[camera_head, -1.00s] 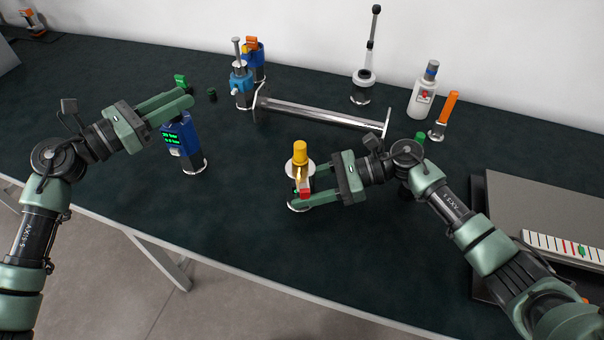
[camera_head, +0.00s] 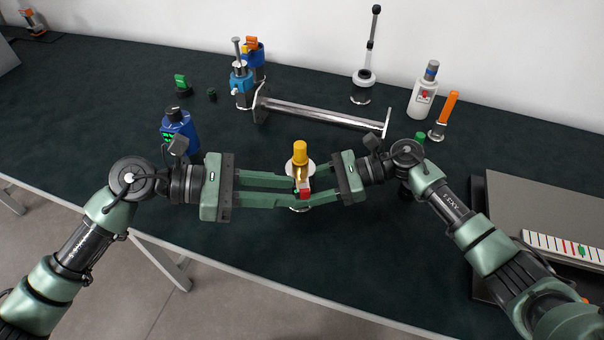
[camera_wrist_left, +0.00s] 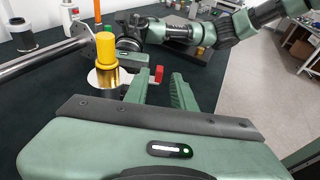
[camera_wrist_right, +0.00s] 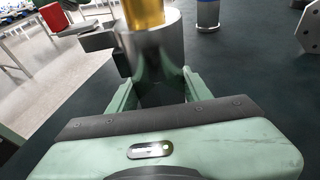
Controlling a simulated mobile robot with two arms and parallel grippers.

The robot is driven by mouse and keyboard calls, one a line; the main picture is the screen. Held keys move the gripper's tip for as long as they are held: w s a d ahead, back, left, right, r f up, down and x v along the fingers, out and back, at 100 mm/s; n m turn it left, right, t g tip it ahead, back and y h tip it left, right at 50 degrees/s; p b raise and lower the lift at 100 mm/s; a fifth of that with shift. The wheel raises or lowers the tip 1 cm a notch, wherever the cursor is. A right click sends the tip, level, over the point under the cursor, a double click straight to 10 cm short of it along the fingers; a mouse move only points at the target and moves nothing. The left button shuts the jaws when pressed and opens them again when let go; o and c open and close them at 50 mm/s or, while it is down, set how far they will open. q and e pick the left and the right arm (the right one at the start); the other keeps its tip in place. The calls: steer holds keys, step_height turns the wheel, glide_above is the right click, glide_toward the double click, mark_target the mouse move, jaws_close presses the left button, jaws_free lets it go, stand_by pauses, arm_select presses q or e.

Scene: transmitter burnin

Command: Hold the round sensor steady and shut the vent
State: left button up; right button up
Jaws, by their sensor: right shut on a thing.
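The round sensor is a metal cylinder with a yellow cap (camera_head: 300,153), standing upright on the table mid-front. Its red vent handle (camera_head: 304,187) sticks out at the front side. My right gripper (camera_head: 314,187) is shut around the metal body, which shows between its fingers in the right wrist view (camera_wrist_right: 158,70). My left gripper (camera_head: 292,190) is open, its fingers reaching from the left to the sensor's front. In the left wrist view the red handle (camera_wrist_left: 158,74) shows just beyond and between the fingers; I cannot tell whether they touch it.
A blue gauge (camera_head: 179,128) stands behind my left wrist. A horizontal metal tube (camera_head: 320,115) with end flanges lies behind the sensor. A white bottle (camera_head: 423,98) and an orange-handled part (camera_head: 445,112) stand back right. A grey box (camera_head: 540,205) fills the right side.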

mark_target(303, 190)
arm_select(q)
steer(key=shift+x, duration=2.35)
jaws_close()
